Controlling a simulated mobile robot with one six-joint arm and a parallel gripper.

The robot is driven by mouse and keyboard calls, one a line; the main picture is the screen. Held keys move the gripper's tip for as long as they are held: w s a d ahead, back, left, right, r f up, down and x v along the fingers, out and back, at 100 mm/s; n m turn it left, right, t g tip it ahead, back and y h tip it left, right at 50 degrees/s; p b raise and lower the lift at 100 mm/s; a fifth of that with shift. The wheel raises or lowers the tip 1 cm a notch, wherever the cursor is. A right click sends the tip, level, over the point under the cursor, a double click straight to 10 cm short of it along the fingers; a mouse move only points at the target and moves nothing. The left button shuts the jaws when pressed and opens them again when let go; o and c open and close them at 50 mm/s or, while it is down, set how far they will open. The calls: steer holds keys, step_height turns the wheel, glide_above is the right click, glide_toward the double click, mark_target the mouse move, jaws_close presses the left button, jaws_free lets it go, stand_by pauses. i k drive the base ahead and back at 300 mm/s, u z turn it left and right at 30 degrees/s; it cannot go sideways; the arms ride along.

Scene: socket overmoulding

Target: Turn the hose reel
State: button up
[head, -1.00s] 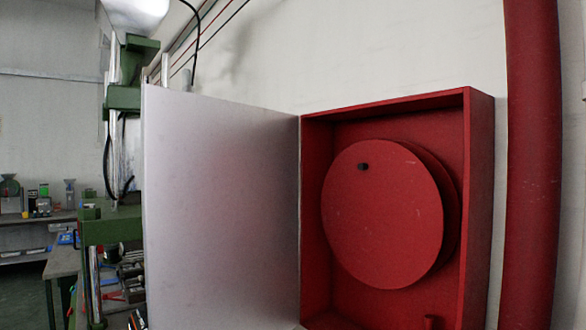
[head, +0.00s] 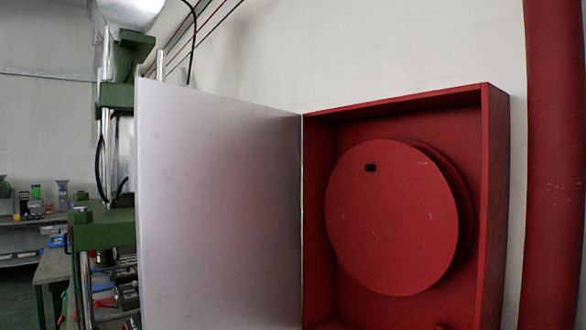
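The red hose reel (head: 395,225) is a large round disc inside a red wall cabinet (head: 494,190) at the right of the head view. A small dark handle knob (head: 370,168) sits on the disc's face, near its upper left. The second, rear disc of the reel shows behind the front one at the right. The cabinet's white door (head: 215,210) stands wide open to the left. A small red part (head: 440,327) shows at the cabinet's bottom, cut by the picture's lower edge. My gripper is not in view.
A thick red pipe (head: 555,160) runs upright to the right of the cabinet. A green machine (head: 103,230) with metal columns stands behind the door's left edge. A bench (head: 30,222) with small items is at the far left. Nothing blocks the reel's front.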

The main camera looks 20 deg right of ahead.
mark_target(399, 215)
steer(key=i, duration=0.85)
steer(key=z, duration=0.05)
